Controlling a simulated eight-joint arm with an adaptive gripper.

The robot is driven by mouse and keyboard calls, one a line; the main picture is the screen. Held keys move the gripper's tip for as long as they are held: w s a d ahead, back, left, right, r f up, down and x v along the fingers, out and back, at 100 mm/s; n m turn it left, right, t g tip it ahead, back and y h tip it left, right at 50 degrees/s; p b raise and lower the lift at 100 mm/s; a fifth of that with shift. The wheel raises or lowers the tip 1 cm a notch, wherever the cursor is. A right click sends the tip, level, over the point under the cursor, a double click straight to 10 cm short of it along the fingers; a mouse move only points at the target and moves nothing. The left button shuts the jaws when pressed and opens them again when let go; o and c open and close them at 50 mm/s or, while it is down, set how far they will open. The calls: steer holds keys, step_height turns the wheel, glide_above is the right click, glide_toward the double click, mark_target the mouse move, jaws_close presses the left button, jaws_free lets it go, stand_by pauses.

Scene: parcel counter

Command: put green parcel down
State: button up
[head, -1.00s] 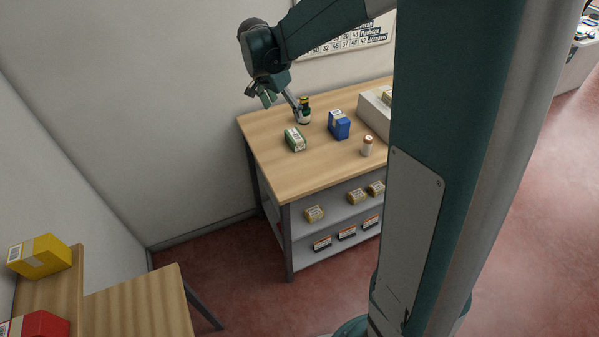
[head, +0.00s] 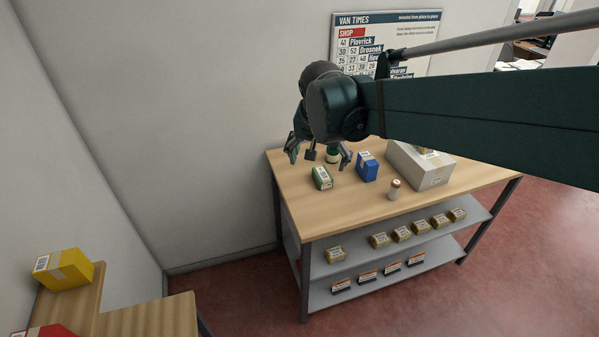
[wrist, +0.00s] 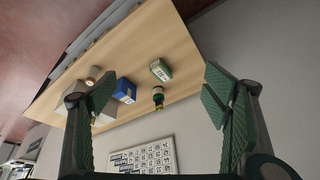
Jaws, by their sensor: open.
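The green parcel (head: 322,178), a small box with a white label, lies on the left part of the wooden counter (head: 330,208). It also shows in the wrist view (wrist: 161,70), between my fingers but beyond them. My gripper (head: 319,156) is open and empty, above the back left of the counter, apart from the parcel. In the wrist view its two fingers (wrist: 158,92) are spread wide with nothing between them.
The counter's front left is bare.

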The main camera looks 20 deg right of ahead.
steer(key=s+a+n+t+y, duration=0.1)
steer(key=s+a+n, duration=0.1)
steer(key=s, duration=0.7)
steer(key=s+a+f+n+t, duration=0.1)
steer(key=s+a+n+t, duration=0.1)
steer(key=s+n, duration=0.3)
steer(key=s+a, duration=0.1)
steer(key=s, duration=0.3)
steer(key=shift+f+y, duration=0.3)
steer(key=shift+y, duration=0.1)
steer(key=shift+a+f, duration=0.1)
